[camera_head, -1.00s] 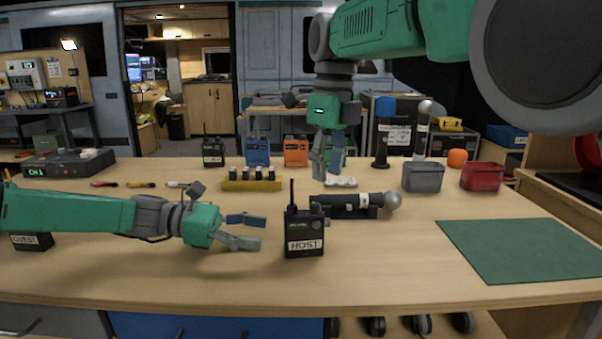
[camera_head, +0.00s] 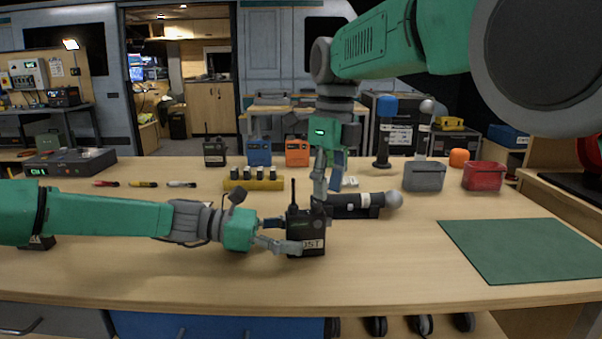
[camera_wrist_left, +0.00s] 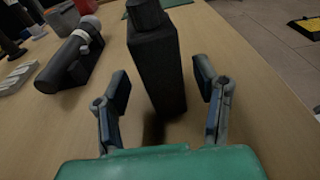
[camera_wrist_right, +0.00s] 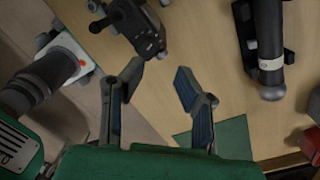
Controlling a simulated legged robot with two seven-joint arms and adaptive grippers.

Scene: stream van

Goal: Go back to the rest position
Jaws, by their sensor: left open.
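The black radio labelled HOST (camera_head: 306,225) stands upright on the table. My left gripper (camera_head: 281,234) is open at its left side, one finger passing in front of the label. In the left wrist view the radio (camera_wrist_left: 158,65) stands between and just beyond the spread fingers, with gaps on both sides. My right gripper (camera_head: 328,185) points down above the table behind the radio, beside the microphone (camera_head: 352,203) in its black holder. In the right wrist view its fingers (camera_wrist_right: 157,75) are apart with nothing between them.
A yellow block with dark pegs (camera_head: 254,184), several radios, a grey bin (camera_head: 424,178) and a red bin (camera_head: 484,177) stand farther back. A green mat (camera_head: 520,250) lies at right. The table front is clear. Another radio is partly hidden behind my left arm.

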